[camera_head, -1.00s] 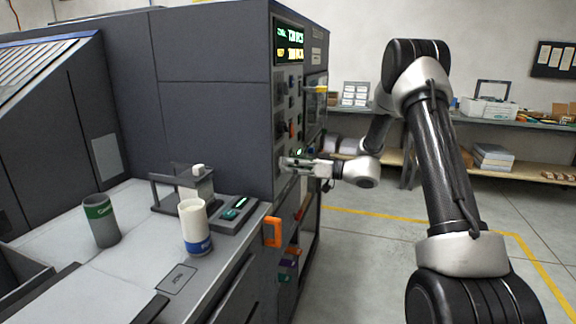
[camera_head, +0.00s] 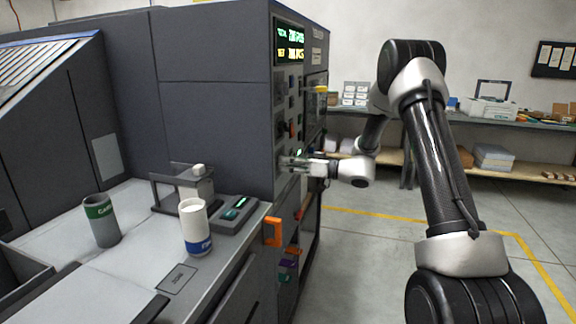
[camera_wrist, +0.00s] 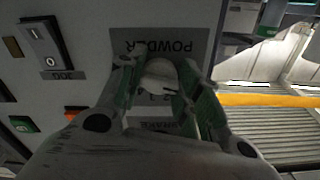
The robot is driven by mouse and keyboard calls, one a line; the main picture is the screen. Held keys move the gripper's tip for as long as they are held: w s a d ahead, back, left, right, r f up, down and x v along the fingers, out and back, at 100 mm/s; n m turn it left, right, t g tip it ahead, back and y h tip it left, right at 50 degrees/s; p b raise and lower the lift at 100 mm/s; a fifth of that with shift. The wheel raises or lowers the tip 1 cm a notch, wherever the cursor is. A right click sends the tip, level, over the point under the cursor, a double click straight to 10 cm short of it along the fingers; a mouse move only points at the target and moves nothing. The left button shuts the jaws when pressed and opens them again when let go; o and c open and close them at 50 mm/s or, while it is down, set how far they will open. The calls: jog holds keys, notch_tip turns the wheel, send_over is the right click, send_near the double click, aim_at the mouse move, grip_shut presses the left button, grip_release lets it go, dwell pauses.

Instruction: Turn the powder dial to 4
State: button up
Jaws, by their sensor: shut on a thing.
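The powder dial (camera_wrist: 160,76) is a pale round knob under the upside-down label POWDER (camera_wrist: 160,46) in the wrist view. My gripper (camera_wrist: 158,84) is shut on the dial, with one finger on each side of it. In the head view my gripper (camera_head: 290,162) reaches the control panel (camera_head: 286,110) from the right, and the dial is hidden behind it.
A JOG rocker switch (camera_wrist: 44,42) and small coloured buttons lie beside the dial. An orange handle (camera_head: 273,232) sticks out below my gripper. A green-labelled can (camera_head: 101,222) and a white-and-blue can (camera_head: 195,228) stand on the machine's shelf. The floor to the right is open.

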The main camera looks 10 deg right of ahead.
jog(key=m, duration=1.2)
jog(key=shift+s+r, duration=0.1)
jog(key=m, duration=1.1)
jog(key=shift+r, duration=0.1)
jog(key=shift+m, duration=0.4)
jog(key=o, duration=1)
